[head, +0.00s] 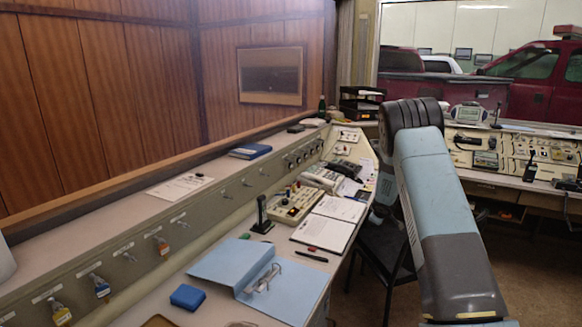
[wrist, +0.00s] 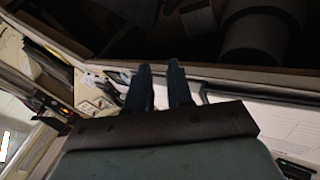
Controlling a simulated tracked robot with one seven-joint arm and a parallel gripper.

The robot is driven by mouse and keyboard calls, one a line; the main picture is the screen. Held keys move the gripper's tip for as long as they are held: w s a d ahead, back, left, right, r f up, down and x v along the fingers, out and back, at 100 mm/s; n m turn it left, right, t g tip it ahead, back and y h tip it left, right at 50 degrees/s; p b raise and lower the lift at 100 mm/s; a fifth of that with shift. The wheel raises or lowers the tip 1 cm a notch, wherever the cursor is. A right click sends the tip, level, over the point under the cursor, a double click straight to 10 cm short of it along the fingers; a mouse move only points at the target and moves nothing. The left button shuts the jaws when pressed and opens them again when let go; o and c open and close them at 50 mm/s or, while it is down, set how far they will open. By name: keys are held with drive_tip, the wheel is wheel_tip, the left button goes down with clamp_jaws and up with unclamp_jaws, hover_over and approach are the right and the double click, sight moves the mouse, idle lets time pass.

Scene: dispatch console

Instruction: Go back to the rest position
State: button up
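In the wrist view my gripper (wrist: 160,67) shows two dark fingers side by side with a narrow gap between them. Nothing is visible in the gap, so it is partly open and empty. In the head view my arm rises from the lower right and bends at a dark grey joint in front of the console corner. The gripper itself is hidden there.
The desk holds a blue open binder (head: 235,271), a blue box (head: 187,297), a microphone (head: 262,214), a telephone (head: 340,168) and a clipboard (head: 322,232). Tagged keys (head: 102,286) hang on the console front. A dark chair (head: 383,250) stands close beside my arm.

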drive_tip(key=s+a+r+m+h, duration=0.1)
drive_tip(key=s+r+m, duration=0.1)
drive_tip(key=s+r, duration=0.65)
drive_tip(key=s+r+m, duration=0.2)
drive_tip(key=s+r, duration=0.3)
drive_tip(key=r, duration=0.7)
drive_tip(key=s+a+r+m+h, duration=0.1)
drive_tip(key=s+r+m, duration=0.1)
drive_tip(key=s+r, duration=0.65)
drive_tip(key=s+a+r+m+g+y, duration=0.15)
drive_tip(key=s+r, duration=0.25)
drive_tip(key=s, duration=0.4)
drive_tip(key=s+a+r+m, duration=0.1)
drive_tip(key=s+a+r, duration=0.25)
drive_tip(key=s, duration=0.55)
drive_tip(key=s+a+y, duration=0.1)
drive_tip(key=s+a, duration=0.1)
drive_tip(key=s, duration=0.8)
drive_tip(key=s+a+m+y, duration=0.1)
drive_tip(key=s+a, duration=0.2)
drive_tip(key=s, duration=0.7)
drive_tip(key=shift+a+f+g, duration=0.15)
drive_tip(key=shift+f+g, duration=0.1)
drive_tip(key=shift+g, duration=0.1)
